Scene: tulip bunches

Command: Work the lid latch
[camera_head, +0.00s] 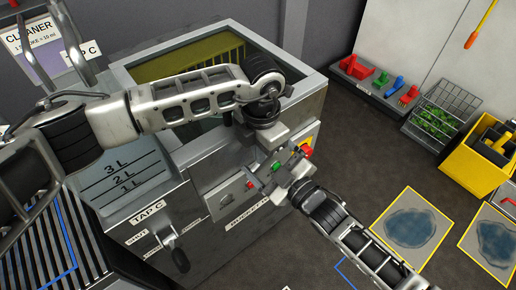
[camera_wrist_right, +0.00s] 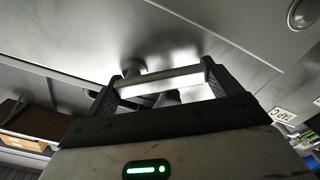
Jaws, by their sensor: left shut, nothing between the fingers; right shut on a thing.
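The steel machine (camera_head: 205,255) has a framed lid with a tinted window (camera_head: 190,62) on top. My left gripper (camera_head: 268,135) is over the machine's front top edge, beside the lid frame, shut and empty; its fingertips are hard to make out. My right gripper (camera_head: 282,178) is at the machine's front panel. In the right wrist view its two dark fingers (camera_wrist_right: 165,88) grip a pale metal bar (camera_wrist_right: 160,82), which looks like the latch handle, in front of a steel face (camera_wrist_right: 240,45). In the head view the latch is largely hidden by my arms.
A red knob on a yellow plate (camera_head: 305,150) sits close to my right gripper. A TAP C lever (camera_head: 177,255) projects from the front. To the right stand a tool tray (camera_head: 375,85), a wire basket (camera_head: 440,110) and a yellow bin (camera_head: 475,165).

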